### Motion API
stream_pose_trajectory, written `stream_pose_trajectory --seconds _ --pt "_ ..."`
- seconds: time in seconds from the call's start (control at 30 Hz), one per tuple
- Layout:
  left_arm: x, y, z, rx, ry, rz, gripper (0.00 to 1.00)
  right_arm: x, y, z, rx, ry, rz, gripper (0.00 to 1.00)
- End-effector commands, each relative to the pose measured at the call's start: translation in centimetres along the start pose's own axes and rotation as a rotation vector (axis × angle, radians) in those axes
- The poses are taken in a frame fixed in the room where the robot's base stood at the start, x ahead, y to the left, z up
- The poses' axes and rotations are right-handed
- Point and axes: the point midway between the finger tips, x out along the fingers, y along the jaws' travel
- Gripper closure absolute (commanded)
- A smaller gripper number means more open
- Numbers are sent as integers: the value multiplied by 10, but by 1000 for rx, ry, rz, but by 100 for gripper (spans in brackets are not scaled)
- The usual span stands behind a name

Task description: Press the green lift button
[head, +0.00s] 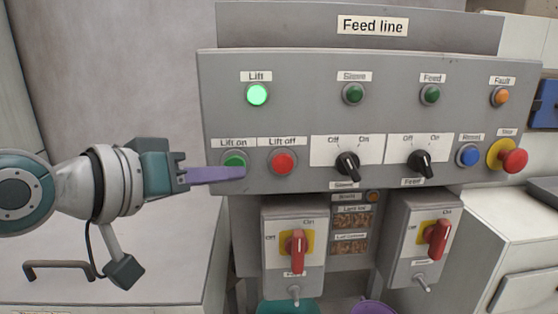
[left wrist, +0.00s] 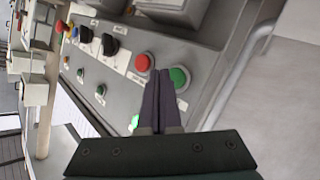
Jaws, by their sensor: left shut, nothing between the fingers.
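The green Lift on button (head: 235,160) sits at the lower left of the grey control panel, and its label reads "Lift on". It also shows in the left wrist view (left wrist: 179,77), just right of my fingertips. My left gripper (head: 242,173) is shut and empty, its purple fingers pointing right across the lower edge of the button. I cannot tell whether the fingertips touch it. The round Lift lamp (head: 257,95) above is lit bright green. The red Lift off button (head: 282,162) is right beside the green one. My right gripper is not in view.
The panel also carries two black selector knobs (head: 347,165), a blue Reset button (head: 468,155) and a red stop button (head: 514,160) on a yellow base. Two red-handled switches (head: 298,250) stand out below. A grey cabinet (head: 150,240) lies under my left arm.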

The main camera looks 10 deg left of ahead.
Motion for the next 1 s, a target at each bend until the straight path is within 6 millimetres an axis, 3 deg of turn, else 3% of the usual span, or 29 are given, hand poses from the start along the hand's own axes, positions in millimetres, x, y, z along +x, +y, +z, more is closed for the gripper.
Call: stream_pose_trajectory --seconds 0.17,0.63,1.0 --pt "-1 1 0 -1 -1 0 100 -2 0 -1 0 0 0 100" --pt "-36 27 23 -2 -3 0 100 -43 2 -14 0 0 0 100" --pt "-42 31 31 0 1 1 100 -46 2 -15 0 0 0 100"
